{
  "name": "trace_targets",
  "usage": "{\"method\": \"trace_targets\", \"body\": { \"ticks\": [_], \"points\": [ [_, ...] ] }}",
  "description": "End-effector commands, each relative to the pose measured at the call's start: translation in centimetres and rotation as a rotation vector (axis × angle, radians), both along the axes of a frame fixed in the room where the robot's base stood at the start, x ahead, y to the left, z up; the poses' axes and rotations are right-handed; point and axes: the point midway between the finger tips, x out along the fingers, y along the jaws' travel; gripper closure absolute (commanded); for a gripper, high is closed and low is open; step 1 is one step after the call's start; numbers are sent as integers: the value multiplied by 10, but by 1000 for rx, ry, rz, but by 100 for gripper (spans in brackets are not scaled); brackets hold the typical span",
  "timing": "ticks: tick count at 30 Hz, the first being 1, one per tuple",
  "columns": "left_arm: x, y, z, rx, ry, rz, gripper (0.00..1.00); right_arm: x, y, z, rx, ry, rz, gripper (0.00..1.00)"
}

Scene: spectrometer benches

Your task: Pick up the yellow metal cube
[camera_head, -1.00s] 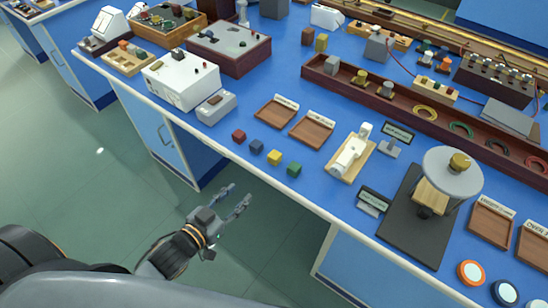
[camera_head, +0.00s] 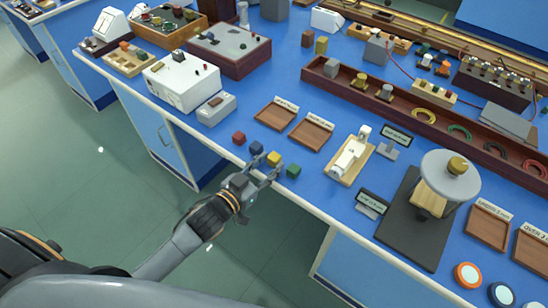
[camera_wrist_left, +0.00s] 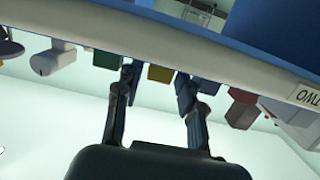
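The yellow cube (camera_head: 274,159) sits near the front edge of the blue bench, between a blue cube (camera_head: 256,148) and a green cube (camera_head: 293,171). A red cube (camera_head: 239,138) is at the left end of the row. My left gripper (camera_head: 266,169) is open at the bench edge, its fingertips close to the yellow cube. In the left wrist view the yellow cube (camera_wrist_left: 160,74) shows between the two open fingers (camera_wrist_left: 158,82), the green cube (camera_wrist_left: 106,60) beside one finger and the blue cube (camera_wrist_left: 205,86) behind the other. Contact cannot be told. My right gripper is not in view.
Two wooden trays (camera_head: 311,133) lie behind the cubes. A white device on a wooden base (camera_head: 350,160) and a dark stand with a round plate (camera_head: 412,222) are to the right. A grey box (camera_head: 215,107) is to the left. The bench edge (camera_head: 225,158) runs below the gripper.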

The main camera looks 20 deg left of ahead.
Motion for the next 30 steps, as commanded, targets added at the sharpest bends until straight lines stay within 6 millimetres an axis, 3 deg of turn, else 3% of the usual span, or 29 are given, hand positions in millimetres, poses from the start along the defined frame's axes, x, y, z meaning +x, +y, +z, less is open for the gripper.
{"method": "trace_targets", "body": {
  "ticks": [6,14,20,30],
  "points": [
    [27,-9,-3,-2,0,0,61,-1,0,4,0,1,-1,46],
    [29,-10,-5,-1,0,0,61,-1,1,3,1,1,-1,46],
    [29,-10,-5,-1,0,0,100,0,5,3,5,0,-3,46],
    [29,-10,-2,-1,-1,0,100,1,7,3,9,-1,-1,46]
  ]
}}
